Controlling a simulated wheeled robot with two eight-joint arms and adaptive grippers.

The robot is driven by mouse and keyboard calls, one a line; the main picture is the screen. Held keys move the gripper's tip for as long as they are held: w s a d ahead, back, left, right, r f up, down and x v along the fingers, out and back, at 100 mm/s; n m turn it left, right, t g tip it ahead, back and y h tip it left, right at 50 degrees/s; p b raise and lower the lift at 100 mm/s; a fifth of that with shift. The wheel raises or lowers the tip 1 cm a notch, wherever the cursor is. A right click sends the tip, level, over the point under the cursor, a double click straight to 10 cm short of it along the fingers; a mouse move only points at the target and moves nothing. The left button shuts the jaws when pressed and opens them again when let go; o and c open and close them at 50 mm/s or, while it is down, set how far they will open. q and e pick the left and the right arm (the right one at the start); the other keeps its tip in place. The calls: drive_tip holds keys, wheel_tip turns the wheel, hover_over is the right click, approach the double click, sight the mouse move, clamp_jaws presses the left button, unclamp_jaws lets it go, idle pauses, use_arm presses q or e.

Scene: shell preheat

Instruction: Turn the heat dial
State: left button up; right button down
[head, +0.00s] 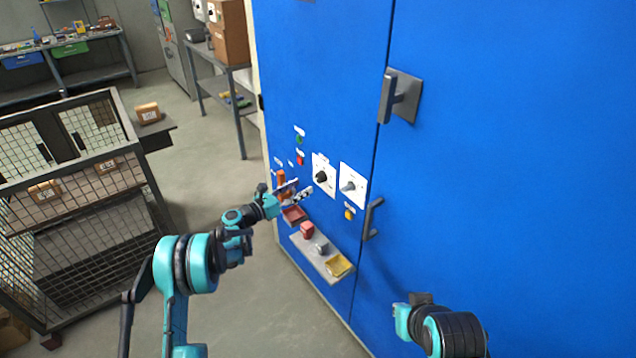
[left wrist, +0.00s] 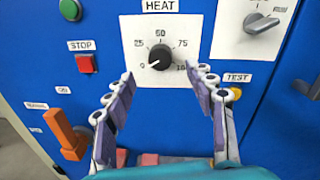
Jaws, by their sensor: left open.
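The heat dial (left wrist: 160,57) is a black round knob on a white plate (left wrist: 184,24) marked HEAT, with a scale starting at 0. Its white mark points lower left, near the 0. In the head view the dial (head: 321,177) sits on the blue cabinet door. My left gripper (head: 301,188) is open in front of the panel, to the left of and slightly below the dial. In the left wrist view its fingers (left wrist: 158,74) spread below the dial, one on each side, with nothing between them. My right arm shows at the bottom right; its fingers cannot be made out.
A grey rotary switch (head: 349,186) is right of the dial. A red STOP button (left wrist: 86,64), an orange lever (left wrist: 64,132) and a yellow TEST button (left wrist: 236,92) are nearby. A shelf (head: 313,257) with small blocks juts out below. A door handle (head: 372,218) stands out at right.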

sight(318, 178)
use_arm(q)
drive_tip(key=b+x, duration=0.1)
drive_tip(key=x, duration=0.4)
drive_tip(key=shift+w+d+f, duration=0.1)
drive_tip(key=shift+w+d, duration=0.1)
drive_tip(key=shift+d, duration=0.1)
drive_tip(key=shift+w+d+b, duration=0.35)
drive_tip(key=shift+w+d, duration=0.1)
drive_tip(key=shift+d, duration=0.1)
drive_tip(key=c, duration=1.2)
